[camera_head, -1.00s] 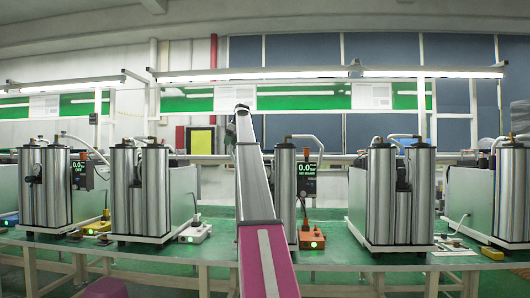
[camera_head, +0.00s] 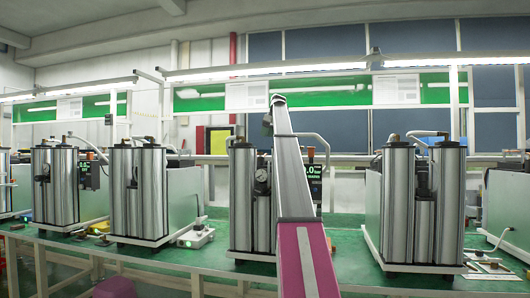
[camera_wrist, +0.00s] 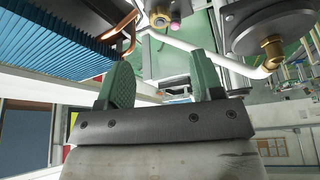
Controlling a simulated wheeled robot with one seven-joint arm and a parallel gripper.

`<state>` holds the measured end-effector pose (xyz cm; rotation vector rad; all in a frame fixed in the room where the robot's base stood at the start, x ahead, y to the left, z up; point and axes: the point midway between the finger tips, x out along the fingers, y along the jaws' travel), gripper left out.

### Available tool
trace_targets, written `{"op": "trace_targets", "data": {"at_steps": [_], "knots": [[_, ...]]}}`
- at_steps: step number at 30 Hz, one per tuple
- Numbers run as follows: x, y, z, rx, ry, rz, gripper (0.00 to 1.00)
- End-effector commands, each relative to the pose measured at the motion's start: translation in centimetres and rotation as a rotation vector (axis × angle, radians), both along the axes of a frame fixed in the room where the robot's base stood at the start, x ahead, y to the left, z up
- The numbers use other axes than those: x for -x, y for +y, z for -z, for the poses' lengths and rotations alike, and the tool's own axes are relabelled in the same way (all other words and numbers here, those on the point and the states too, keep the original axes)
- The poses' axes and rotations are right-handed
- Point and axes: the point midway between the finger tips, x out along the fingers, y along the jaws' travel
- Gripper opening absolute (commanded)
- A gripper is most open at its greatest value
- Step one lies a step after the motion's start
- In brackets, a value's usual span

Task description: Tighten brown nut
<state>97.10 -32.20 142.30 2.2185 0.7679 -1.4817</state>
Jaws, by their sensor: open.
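In the wrist view, the green fingers of my gripper (camera_wrist: 163,78) stand wide apart with nothing between them. A brass-brown nut (camera_wrist: 272,54) sits on a metal column at the upper right, joined to a white pipe and apart from the fingers. Another brass fitting (camera_wrist: 160,17) shows at the top, beyond the fingers. Which of these is the brown nut of the task I cannot tell. In the camera_head view, my arm reaches up in front of the middle pair of metal columns (camera_head: 241,205) and hides part of it.
Several paired columns stand along a green bench (camera_head: 345,235). A white box with a green light (camera_head: 196,237) lies between two pairs. In the wrist view, a blue finned block (camera_wrist: 55,45) and a copper pipe (camera_wrist: 122,46) are at the upper left.

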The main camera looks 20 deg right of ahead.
Motion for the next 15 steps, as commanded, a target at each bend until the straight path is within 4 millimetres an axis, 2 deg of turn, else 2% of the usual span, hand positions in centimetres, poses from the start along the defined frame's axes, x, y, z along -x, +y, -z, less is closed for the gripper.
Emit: {"op": "trace_targets", "data": {"at_steps": [15], "knots": [[-2.3,2.0,7.5,0.0,0.001,0.0,0.6]]}}
